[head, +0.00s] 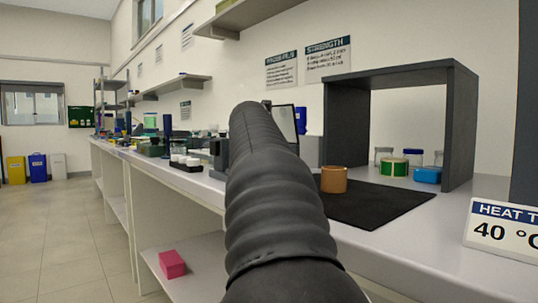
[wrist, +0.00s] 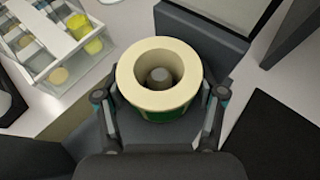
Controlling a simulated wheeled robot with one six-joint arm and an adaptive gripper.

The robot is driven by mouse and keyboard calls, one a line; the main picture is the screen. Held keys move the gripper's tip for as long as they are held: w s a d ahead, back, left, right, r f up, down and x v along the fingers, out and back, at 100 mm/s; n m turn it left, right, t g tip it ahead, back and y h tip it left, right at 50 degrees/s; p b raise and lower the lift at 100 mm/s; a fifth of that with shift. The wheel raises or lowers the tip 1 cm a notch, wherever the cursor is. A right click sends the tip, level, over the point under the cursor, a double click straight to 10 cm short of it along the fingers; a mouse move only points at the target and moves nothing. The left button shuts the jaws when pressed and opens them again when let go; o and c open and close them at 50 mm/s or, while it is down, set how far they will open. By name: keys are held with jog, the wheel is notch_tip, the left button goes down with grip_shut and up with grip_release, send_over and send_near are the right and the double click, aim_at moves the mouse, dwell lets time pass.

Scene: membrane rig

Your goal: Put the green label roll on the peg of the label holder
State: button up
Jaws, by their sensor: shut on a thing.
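The green label roll (wrist: 158,101) is between the fingers of my gripper (wrist: 160,94) in the wrist view. It has a broad cream top face and a strip of green on its side. My gripper is shut on it. The grey peg (wrist: 159,76) of the label holder shows through the roll's hole, roughly centred. The label holder's dark grey back plate (wrist: 205,35) rises behind the roll. Whether the roll is around the peg or just above it, I cannot tell. In the head view my arm hides the gripper and the held roll.
A clear divided box (wrist: 62,65) with yellow items stands at the left in the wrist view. In the head view, an orange cylinder (head: 333,180) stands on a black mat (head: 375,205). A green banded round item (head: 393,167) and a blue box (head: 427,175) sit near the dark frame (head: 460,125).

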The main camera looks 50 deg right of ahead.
jog(key=shift+f, duration=0.3)
dwell(0.6)
jog(key=o, duration=1.1)
jog(key=shift+o, duration=0.2)
jog(key=v, duration=1.2)
